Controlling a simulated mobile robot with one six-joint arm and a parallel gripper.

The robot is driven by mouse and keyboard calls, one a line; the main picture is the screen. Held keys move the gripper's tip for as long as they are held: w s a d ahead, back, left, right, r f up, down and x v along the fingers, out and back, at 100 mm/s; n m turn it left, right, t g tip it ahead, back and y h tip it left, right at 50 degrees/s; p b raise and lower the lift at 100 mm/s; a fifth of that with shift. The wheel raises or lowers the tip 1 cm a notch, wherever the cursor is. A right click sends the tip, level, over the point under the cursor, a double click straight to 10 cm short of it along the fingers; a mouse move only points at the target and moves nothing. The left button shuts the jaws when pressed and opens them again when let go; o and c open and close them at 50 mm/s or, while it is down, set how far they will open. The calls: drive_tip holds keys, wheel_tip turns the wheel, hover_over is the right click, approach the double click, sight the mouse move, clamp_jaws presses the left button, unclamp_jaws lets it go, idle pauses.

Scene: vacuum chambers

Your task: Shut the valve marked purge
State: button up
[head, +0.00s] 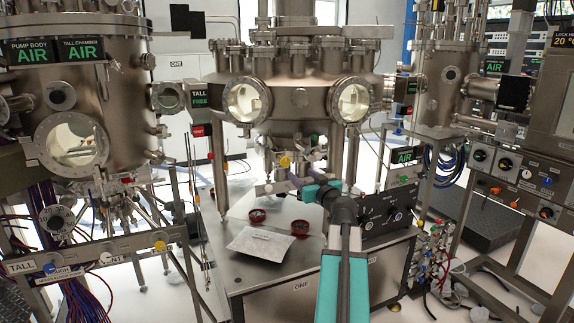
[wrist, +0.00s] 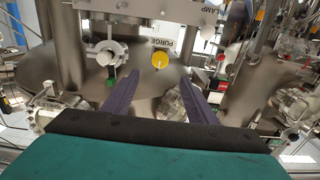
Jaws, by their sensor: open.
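The purge valve shows as a round yellow knob (wrist: 159,61) with a thin pale mark on its face, in the upper middle of the wrist view. A white label reading PURGE (wrist: 177,45), upside down in that view, sits just beside it. A yellow knob under the central chamber shows in the head view (head: 284,162), probably the same one. My gripper (wrist: 158,77) is open and empty, its two dark fingers pointing toward the knob, one on each side in the picture. They look apart from it. In the head view my gripper is small, and its fingertips are hard to make out.
The central chamber (head: 295,105) rises above the steel bench (head: 240,207). The bench bears two dark red round items and a pale sheet (head: 262,243). A black knob panel (head: 385,212) stands at right. A pale round fitting (wrist: 108,55) lies left of the yellow knob.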

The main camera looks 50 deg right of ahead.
sight(286, 162)
drive_tip(key=shift+p+x, duration=2.05)
drive_tip(key=shift+x, duration=4.45)
drive_tip(key=shift+c, duration=0.4)
